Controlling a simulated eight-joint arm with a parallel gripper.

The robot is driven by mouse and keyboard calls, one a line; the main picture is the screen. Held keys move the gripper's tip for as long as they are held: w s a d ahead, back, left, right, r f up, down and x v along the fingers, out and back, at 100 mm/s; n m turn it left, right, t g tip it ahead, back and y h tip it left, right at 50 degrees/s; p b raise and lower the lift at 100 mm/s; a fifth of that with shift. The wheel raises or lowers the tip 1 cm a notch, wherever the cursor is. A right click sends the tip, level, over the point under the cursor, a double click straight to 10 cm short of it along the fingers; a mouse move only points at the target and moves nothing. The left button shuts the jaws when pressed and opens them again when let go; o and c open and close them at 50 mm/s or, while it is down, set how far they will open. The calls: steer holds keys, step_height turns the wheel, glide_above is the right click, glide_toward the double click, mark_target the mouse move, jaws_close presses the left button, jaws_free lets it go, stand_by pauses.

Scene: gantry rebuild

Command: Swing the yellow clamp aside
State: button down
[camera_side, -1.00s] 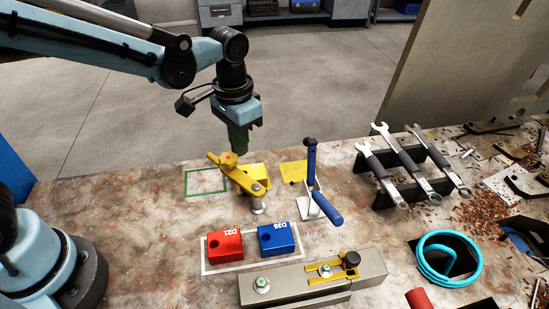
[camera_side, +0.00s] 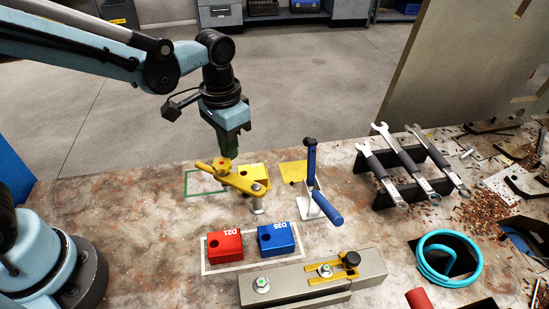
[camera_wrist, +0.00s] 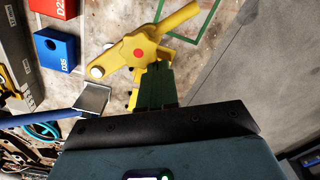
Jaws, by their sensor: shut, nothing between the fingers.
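The yellow clamp (camera_side: 241,182) is a bar with a star knob and a handle, on a silver post at its right end. In the side view its handle points left. In the wrist view the clamp (camera_wrist: 125,54) shows its knob with a red centre. My gripper (camera_side: 227,153) is shut and empty, its green fingers pointing down just behind the knob. In the wrist view the fingertips (camera_wrist: 157,67) are right beside the clamp; I cannot tell whether they touch. A yellow block (camera_side: 256,172) behind the clamp is partly hidden by it.
A red block (camera_side: 224,247) and a blue block (camera_side: 276,241) stand inside a white outline in front. A blue-handled toggle clamp (camera_side: 312,180) stands to the right. A green outline (camera_side: 190,196) on the left encloses bare table. Wrenches (camera_side: 406,165) rest on a black rack.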

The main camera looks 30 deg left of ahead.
mark_target(218, 160)
steer(key=shift+s, duration=0.15)
steer(key=shift+s+a, duration=0.15)
steer(key=shift+s, duration=0.55)
stand_by(0.3)
steer(key=shift+s, duration=0.65)
